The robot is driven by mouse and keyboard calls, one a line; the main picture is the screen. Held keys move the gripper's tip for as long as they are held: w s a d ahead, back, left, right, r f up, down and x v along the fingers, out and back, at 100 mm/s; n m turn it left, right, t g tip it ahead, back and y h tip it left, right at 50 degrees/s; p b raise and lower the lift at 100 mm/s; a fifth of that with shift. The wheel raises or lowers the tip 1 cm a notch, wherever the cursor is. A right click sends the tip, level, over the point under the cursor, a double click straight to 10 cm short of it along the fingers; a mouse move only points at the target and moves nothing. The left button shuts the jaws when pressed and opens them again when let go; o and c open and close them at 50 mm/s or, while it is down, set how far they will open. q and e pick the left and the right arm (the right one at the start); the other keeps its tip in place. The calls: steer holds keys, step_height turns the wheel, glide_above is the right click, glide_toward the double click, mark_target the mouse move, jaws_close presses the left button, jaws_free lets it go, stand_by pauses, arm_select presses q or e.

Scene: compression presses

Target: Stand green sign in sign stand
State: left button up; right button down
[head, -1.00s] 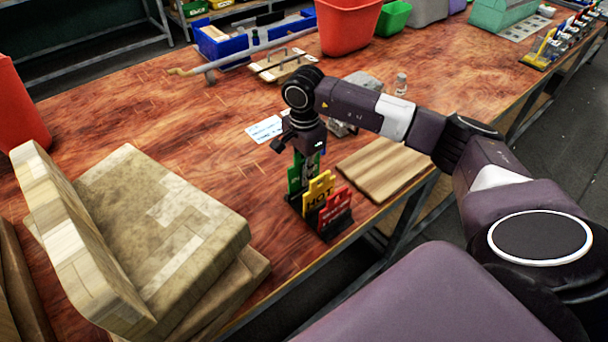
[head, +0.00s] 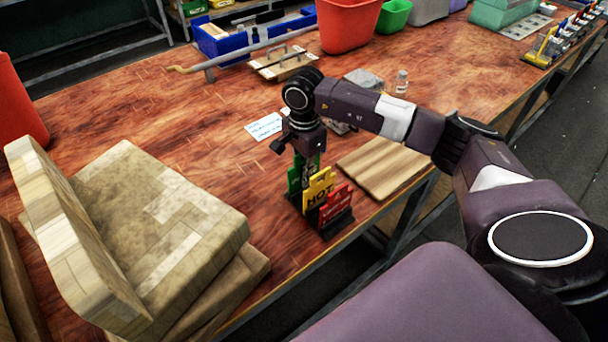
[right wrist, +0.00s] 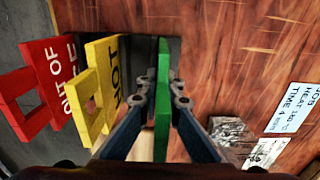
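The green sign (right wrist: 162,110) stands roughly upright between the two fingers of my right gripper (right wrist: 162,92), which are closed against its sides. In the head view the green sign (head: 293,181) shows partly behind the yellow sign, under my right gripper (head: 306,160). Its lower end is at the far end of the black sign stand (head: 337,228); I cannot tell whether it is fully seated. The stand also shows dark in the right wrist view (right wrist: 143,50). My left gripper is not in view.
The yellow HOT sign (head: 319,190) and the red sign (head: 336,203) stand in the stand close beside. A wooden board (head: 385,168) lies to the right, a paper card (head: 265,127) behind. Stacked blocks (head: 165,215) fill the left. The table's front edge is near.

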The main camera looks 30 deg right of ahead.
steer(key=shift+f+b, duration=0.4)
steer(key=shift+f, duration=0.1)
steer(key=c, duration=2.1)
jaws_free()
step_height(320, 180, up, 12)
steer(key=shift+r, duration=0.1)
